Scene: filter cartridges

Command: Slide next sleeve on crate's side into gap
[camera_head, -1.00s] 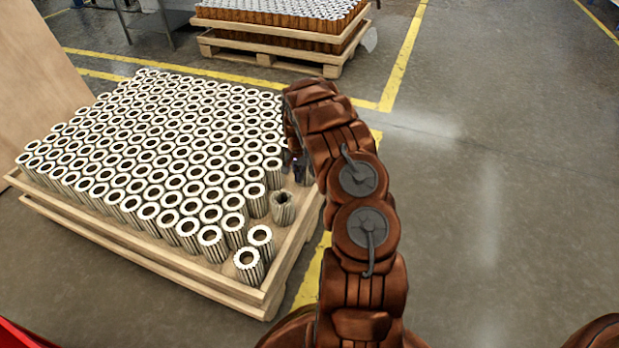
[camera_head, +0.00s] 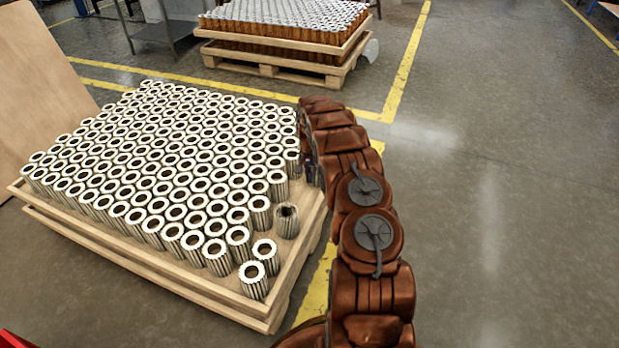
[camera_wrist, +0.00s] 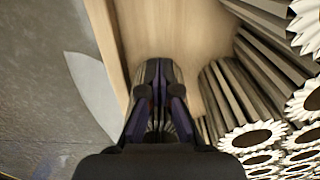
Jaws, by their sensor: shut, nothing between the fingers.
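White-topped, pleated filter sleeves (camera_head: 200,172) stand upright in close rows in the wooden crate (camera_head: 243,313). One sleeve with a darker top (camera_head: 287,221) stands near the crate's right side, slightly apart from the rows. My gripper (camera_head: 311,172) is at the crate's right edge, mostly hidden behind my arm in the head view. Whether the fingers touch a sleeve cannot be told.
Bare crate floor shows around the front right corner sleeves (camera_head: 253,280). A wooden panel (camera_head: 35,100) stands at the left. A second loaded pallet (camera_head: 285,45) stands at the back. The grey floor (camera_head: 500,200) to the right is clear, with yellow lines (camera_head: 405,65).

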